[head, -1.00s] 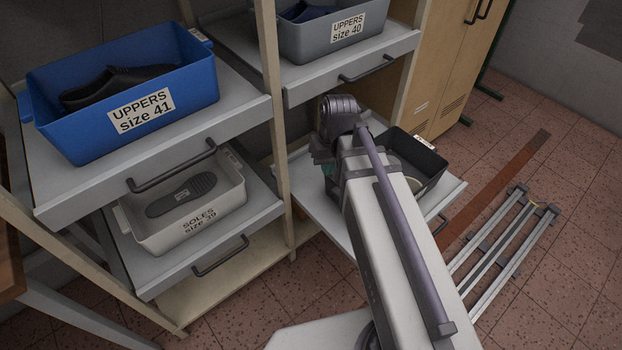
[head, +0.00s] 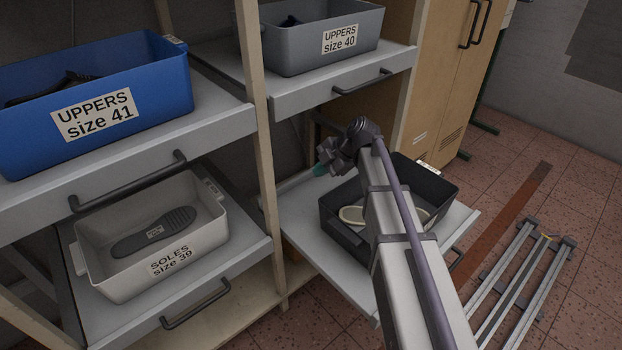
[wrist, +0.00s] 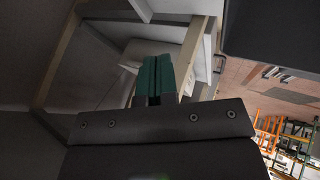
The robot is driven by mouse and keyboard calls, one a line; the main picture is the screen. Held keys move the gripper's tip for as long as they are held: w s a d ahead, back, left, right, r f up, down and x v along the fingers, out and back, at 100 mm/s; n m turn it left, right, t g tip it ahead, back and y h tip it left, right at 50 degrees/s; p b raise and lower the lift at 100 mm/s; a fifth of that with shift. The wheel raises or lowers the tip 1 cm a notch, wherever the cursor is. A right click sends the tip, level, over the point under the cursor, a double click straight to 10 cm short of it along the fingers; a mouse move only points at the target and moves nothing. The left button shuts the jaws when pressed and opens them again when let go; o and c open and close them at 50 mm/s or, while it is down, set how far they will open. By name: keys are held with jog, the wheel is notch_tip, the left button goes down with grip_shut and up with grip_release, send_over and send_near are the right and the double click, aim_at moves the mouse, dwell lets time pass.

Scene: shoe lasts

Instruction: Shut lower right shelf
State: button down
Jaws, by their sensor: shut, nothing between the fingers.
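The lower right shelf (head: 345,268) is a grey pull-out board, and it stands out from the rack. On it sits a black bin (head: 340,222) with pale soles inside. The shelf's dark handle (head: 457,258) shows at its front right, partly behind my arm. My gripper (head: 320,170) is above the back left part of this shelf, behind the bin, with only a bit of its teal fingers showing. In the wrist view the teal fingers (wrist: 157,72) are shut with nothing between them. I cannot tell whether they touch anything. My arm hides part of the bin and shelf.
The upper right shelf (head: 345,90) with a grey bin is above my gripper. A wooden post (head: 262,160) stands to its left. The left shelves hold a blue bin (head: 95,105) and a whitish bin (head: 150,235). A cabinet (head: 445,80) is at right. Metal rails (head: 520,275) lie on the floor.

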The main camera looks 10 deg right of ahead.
jog(key=b, duration=1.3)
send_near(281, 201)
jog(key=a+f, duration=0.1)
jog(key=s+a+f, duration=0.1)
jog(key=f, duration=0.1)
jog(key=a+f, duration=0.1)
jog(key=shift+s+a+f, duration=0.2)
jog(key=shift+s+f, duration=0.1)
jog(key=shift+f, duration=0.1)
jog(key=w, duration=0.1)
jog(key=w+a, duration=0.2)
jog(key=shift+r, duration=0.3)
jog(key=shift+w+a, duration=0.2)
jog(key=shift+a, duration=0.05)
